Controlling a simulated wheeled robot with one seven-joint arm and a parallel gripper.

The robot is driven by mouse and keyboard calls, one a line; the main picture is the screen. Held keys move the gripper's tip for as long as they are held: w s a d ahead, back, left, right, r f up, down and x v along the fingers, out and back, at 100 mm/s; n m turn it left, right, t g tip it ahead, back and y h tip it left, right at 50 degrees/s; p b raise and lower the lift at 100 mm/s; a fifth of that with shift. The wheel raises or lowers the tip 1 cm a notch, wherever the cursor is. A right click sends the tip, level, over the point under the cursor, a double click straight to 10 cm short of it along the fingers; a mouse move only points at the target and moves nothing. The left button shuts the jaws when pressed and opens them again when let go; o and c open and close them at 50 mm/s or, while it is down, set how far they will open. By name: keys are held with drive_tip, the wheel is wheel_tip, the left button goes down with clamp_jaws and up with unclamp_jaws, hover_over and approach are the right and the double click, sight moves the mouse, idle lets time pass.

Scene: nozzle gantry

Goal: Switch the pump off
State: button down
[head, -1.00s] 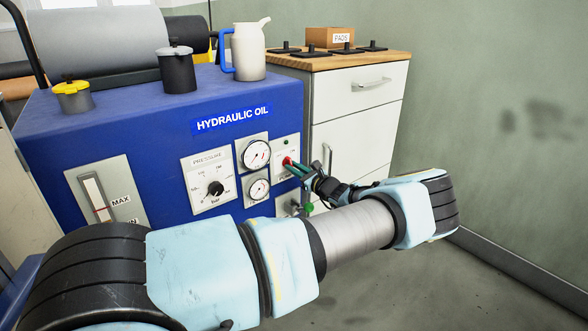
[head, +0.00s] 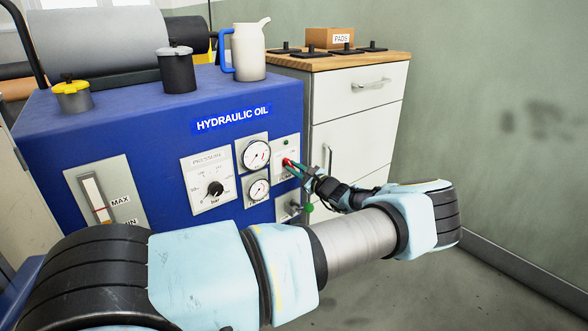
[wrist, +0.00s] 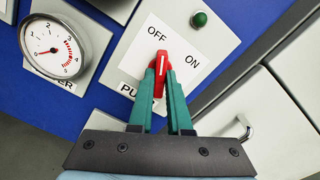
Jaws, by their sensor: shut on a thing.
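The pump switch is a red knob (wrist: 161,72) with a white line, on a pale panel lettered OFF and ON. In the wrist view its line points up the picture, toward OFF and away from ON. My gripper (wrist: 163,77) has its two green fingers shut on the knob, one on each side. In the head view my gripper (head: 290,165) reaches the red knob (head: 286,161) at the right end of the blue hydraulic oil unit (head: 140,130). The fingers partly cover the PUMP lettering. A dark green lamp (wrist: 201,19) sits above ON.
A round gauge (wrist: 53,48) is left of the switch panel. The pressure dial (head: 214,188) is further left on the unit. A white cabinet (head: 355,125) stands close on the right. A jug (head: 249,52) and cans stand on top of the unit. The floor at right is clear.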

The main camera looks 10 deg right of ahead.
drive_tip(key=c, duration=0.9)
unclamp_jaws()
drive_tip(key=shift+o, duration=0.2)
drive_tip(key=v, duration=1.1)
drive_tip(key=shift+w, duration=0.1)
